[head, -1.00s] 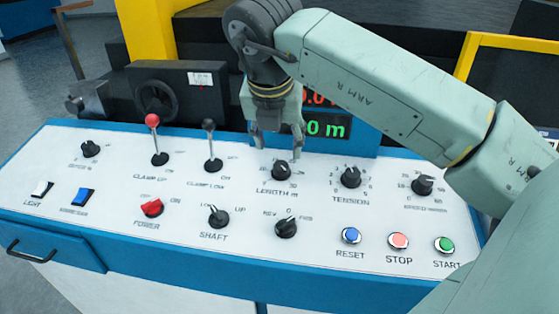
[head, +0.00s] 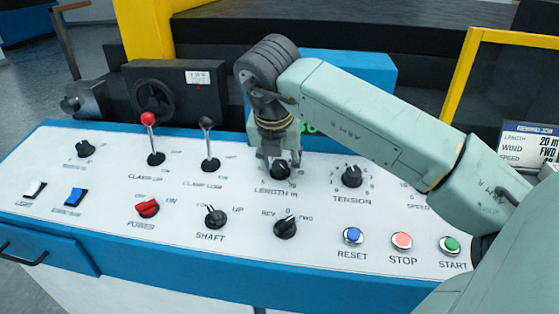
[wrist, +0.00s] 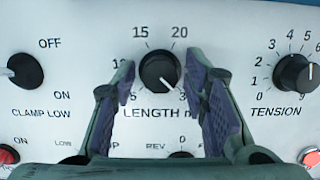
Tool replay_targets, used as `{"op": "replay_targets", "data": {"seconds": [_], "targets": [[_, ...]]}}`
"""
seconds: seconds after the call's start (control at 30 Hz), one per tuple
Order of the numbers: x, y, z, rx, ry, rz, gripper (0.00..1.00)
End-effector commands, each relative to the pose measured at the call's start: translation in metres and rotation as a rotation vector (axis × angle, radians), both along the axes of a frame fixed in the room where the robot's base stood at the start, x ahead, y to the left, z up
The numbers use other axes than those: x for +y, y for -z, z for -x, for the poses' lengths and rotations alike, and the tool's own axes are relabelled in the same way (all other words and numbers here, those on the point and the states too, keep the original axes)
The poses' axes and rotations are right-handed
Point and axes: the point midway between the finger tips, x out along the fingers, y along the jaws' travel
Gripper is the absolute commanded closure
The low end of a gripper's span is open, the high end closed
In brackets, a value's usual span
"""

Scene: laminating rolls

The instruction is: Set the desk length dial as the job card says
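The black length dial (head: 280,170) is on the white sloped desk panel, at the middle of the head view. In the wrist view the dial (wrist: 158,71) has its white mark toward the lower right, near the high end of its scale. The figures 15 and 20 stand above it. My gripper (head: 279,160) is over the dial with its fingers apart, one on each side; whether they touch it I cannot tell. The job card (head: 530,144) at the right edge reads length 20 m and wind FWD; its speed value is cut off.
The tension dial (head: 352,175) is to the right of the length dial, and the clamp low lever (head: 207,140) is to the left. The shaft switch (head: 215,217) and the REV/FWD switch (head: 286,227) are in front. My arm hides much of the speed dial.

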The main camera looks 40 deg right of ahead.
Motion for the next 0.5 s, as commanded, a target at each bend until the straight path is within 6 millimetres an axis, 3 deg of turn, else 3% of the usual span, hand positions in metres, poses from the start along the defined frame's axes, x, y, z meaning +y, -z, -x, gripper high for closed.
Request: {"op": "replay_targets", "data": {"seconds": [0.5], "targets": [[0.0001, -0.0003, 0.0001, 0.000, 0.000, 0.000, 0.96]]}}
